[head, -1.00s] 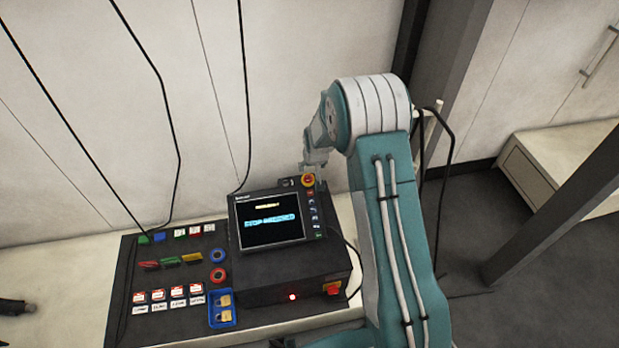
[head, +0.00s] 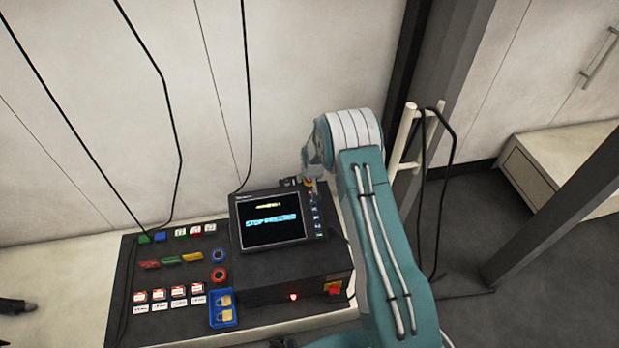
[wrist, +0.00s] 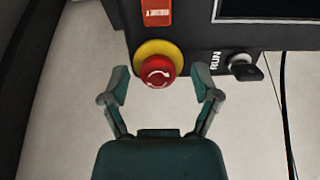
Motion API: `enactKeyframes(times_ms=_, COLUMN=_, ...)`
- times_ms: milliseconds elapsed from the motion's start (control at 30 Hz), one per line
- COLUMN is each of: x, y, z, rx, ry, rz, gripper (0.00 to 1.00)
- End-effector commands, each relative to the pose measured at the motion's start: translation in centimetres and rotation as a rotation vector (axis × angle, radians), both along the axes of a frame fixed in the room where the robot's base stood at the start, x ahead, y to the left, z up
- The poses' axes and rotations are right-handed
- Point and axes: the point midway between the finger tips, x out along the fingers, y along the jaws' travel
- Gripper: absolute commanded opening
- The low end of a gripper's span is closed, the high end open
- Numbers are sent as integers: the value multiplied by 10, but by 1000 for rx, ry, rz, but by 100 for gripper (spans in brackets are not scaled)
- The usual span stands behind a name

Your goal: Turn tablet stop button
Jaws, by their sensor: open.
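The red stop button (wrist: 156,71) has a white turn arrow and sits on a yellow ring at the tablet's corner in the wrist view. My gripper (wrist: 163,84) is open, its two fingers on either side of and just short of the button, not visibly touching it. In the head view the tablet (head: 268,218) stands on a black box, and its screen shows bright text that reads like a stop message. In the head view my arm hides most of the button.
The black panel (head: 190,238) holds colored tags, padlocks and a blue tray (head: 222,318). A dark post and white rack stand behind my arm at right.

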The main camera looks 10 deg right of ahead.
Motion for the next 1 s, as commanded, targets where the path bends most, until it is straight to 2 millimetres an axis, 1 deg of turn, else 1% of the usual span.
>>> enactKeyframes(times_ms=167, x=0, y=0, z=0, rx=0, ry=0, rz=0, gripper=79)
enactKeyframes(times_ms=267, x=0, y=0, z=0, rx=0, ry=0, rz=0, gripper=39)
enactKeyframes(times_ms=300, x=0, y=0, z=0, rx=0, ry=0, rz=0, gripper=21)
enactKeyframes(times_ms=333, x=0, y=0, z=0, rx=0, ry=0, rz=0, gripper=8)
enactKeyframes(times_ms=367, x=0, y=0, z=0, rx=0, ry=0, rz=0, gripper=0)
enactKeyframes(times_ms=767, x=0, y=0, z=0, rx=15, ry=0, rz=-28, gripper=0)
enactKeyframes(times_ms=1000, x=0, y=0, z=0, rx=71, ry=0, rz=-141, gripper=0)
